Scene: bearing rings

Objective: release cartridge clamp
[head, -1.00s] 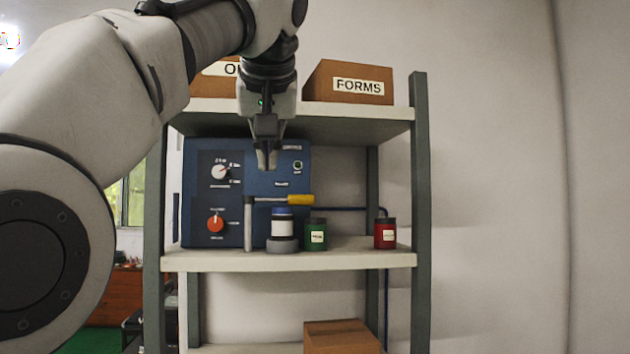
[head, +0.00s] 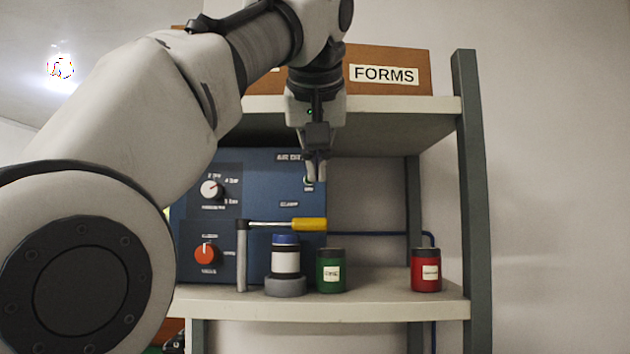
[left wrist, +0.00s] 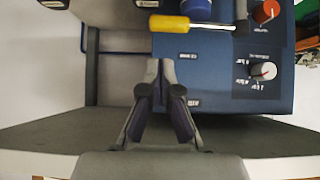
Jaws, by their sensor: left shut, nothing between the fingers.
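The clamp lever with a yellow handle (head: 309,224) lies level, pointing right from a grey post (head: 242,258) on the shelf. The yellow handle also shows in the left wrist view (left wrist: 169,23). A cartridge (head: 286,258) with a blue cap and white label stands upright on a round grey base (head: 285,286) under the lever. The blue machine (head: 265,190) stands behind. My left gripper (head: 316,181) is shut and empty, above the yellow handle and apart from it; it also shows in the left wrist view (left wrist: 160,62). My right gripper is not in view.
A green jar (head: 331,272) and a red jar (head: 426,271) stand to the right on the shelf (head: 390,303). The upper shelf (head: 400,106) is close above my left gripper. A brown FORMS box (head: 388,58) sits on it. Open shelf lies between the jars.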

